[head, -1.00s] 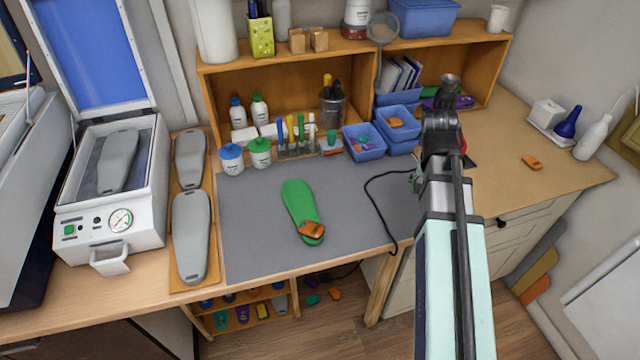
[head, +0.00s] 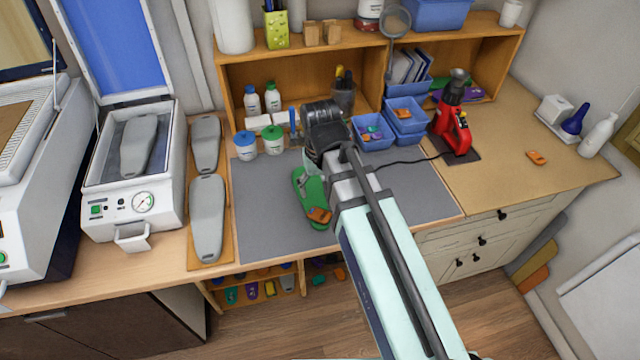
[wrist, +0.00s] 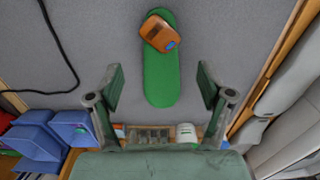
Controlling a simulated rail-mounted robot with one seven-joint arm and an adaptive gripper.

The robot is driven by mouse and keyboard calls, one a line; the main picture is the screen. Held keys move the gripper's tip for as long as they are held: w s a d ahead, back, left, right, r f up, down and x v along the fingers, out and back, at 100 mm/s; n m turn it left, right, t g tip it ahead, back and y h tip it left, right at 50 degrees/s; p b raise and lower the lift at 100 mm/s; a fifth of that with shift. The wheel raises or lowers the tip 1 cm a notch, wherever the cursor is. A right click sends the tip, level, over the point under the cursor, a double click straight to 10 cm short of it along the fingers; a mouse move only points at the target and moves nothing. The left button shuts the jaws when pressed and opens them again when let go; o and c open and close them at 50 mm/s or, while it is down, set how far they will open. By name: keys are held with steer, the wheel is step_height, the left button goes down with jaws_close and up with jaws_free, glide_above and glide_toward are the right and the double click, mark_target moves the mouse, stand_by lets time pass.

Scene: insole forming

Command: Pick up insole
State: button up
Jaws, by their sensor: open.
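A green insole (head: 308,184) lies flat on the grey mat, with an orange piece (head: 319,215) resting on its near end. In the wrist view the insole (wrist: 162,82) lies ahead and between the fingers in the picture, with the orange piece (wrist: 159,32) on its far end. My gripper (wrist: 161,90) is open and empty, one finger to each side of the insole, apart from it. In the head view my arm reaches over the mat and hides part of the insole's right side and my fingertips.
The grey mat (head: 265,205) is mostly clear. Blue bins (head: 372,133) and white jars (head: 246,146) stand behind it. A red tool (head: 455,130) with a black cable stands at the right. Grey forms (head: 207,215) lie on a wooden board at left.

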steer(key=b, duration=0.5)
glide_above(320, 216)
step_height(320, 216, down, 7)
steer(key=shift+f+b, duration=1.55)
steer(key=shift+f, duration=1.95)
steer(key=shift+r+p, duration=0.15)
steer(key=shift+p, duration=0.2)
stand_by(0.7)
steer(key=c, duration=1.1)
steer(key=shift+r, duration=0.15)
steer(key=shift+r+p, duration=0.95)
steer(key=shift+r, duration=0.05)
steer(key=shift+c, duration=0.2)
